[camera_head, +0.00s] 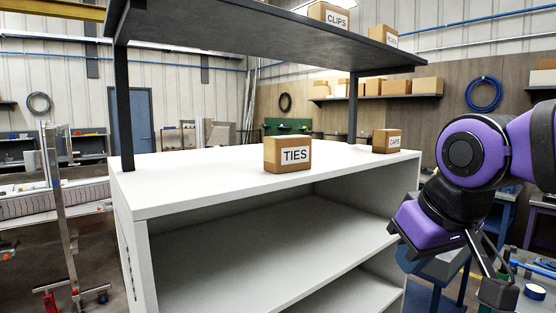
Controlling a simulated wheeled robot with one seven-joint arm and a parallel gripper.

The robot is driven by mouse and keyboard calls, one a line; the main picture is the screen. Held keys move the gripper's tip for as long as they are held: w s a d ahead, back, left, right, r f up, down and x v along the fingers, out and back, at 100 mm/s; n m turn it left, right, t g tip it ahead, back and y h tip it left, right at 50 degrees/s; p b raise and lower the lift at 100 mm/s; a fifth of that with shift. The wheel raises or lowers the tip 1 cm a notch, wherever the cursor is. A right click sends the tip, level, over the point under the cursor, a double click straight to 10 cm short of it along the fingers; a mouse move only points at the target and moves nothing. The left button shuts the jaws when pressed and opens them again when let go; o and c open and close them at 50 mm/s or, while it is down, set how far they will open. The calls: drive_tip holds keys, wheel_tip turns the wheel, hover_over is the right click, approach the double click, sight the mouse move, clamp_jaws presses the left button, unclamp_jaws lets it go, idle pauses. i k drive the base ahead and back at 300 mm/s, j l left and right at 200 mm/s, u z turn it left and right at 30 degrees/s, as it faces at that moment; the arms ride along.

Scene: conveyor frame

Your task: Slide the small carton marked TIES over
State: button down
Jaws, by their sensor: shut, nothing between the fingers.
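The small carton marked TIES (287,155) stands upright on the white top of the shelf unit, near its front edge. Its label faces me. My gripper (496,290) is low at the right, beside the shelf unit and below the level of its top. It is shut and empty, well apart from the carton.
The white top (210,180) is clear left of the TIES carton. A carton marked CAPS (386,141) stands at its right end. Dark posts (124,110) hold an upper shelf (230,38) bearing a CLIPS carton (330,16) and another carton (383,36).

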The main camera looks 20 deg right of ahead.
sight(283, 154)
drive_tip(key=i+l, duration=0.1)
drive_tip(key=l, duration=0.7)
drive_tip(key=l+u, duration=0.15)
drive_tip(key=l, duration=0.65)
drive_tip(key=i, duration=0.05)
